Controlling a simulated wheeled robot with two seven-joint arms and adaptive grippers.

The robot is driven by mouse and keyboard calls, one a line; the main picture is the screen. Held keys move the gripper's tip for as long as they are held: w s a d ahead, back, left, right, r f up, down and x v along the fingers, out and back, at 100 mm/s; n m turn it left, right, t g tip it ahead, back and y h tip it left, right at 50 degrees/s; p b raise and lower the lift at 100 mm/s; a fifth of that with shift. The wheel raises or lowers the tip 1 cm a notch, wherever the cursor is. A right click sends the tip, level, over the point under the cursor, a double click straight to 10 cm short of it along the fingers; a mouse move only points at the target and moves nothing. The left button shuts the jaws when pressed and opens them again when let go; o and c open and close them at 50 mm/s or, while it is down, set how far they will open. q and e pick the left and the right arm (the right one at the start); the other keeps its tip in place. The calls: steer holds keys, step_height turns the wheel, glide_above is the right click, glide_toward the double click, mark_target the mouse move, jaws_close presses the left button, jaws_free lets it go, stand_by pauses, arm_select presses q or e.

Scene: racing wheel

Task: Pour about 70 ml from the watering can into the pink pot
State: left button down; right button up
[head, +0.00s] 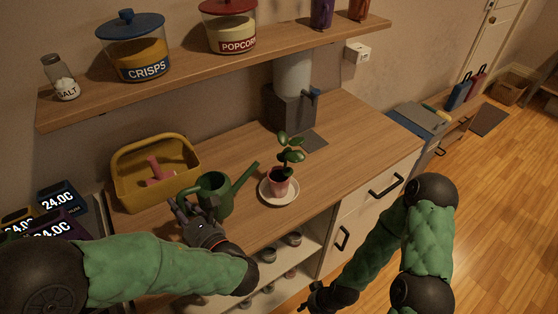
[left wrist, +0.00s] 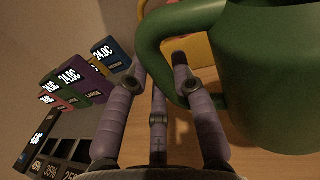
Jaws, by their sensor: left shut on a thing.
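The green watering can (head: 217,199) stands near the front edge of the wooden counter, its spout pointing right toward the plant. The pink pot (head: 279,183) holds a leafy plant and stands on a white saucer (head: 264,194) to the right of the can. My left gripper (head: 196,217) is at the can's left side, shut on its handle; the left wrist view shows the green handle (left wrist: 155,45) between the fingers and the can body (left wrist: 275,80) on the right. The can looks upright. Its water level is hidden. My right gripper (head: 318,298) hangs low in front of the shelves, its fingers unclear.
A yellow basket (head: 120,189) with a pink object stands behind and left of the can. A grey dispenser (head: 290,108) stands behind the plant. A shelf with jars (head: 137,55) hangs above. The counter right of the plant is clear.

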arm_select(q)
steer(key=shift+a+f+n, duration=0.15)
steer(key=shift+f+n, duration=0.15)
steer(key=shift+f, duration=0.15)
step_height(320, 180, up, 5)
steer(key=p, duration=0.4)
steer(key=shift+f, duration=0.1)
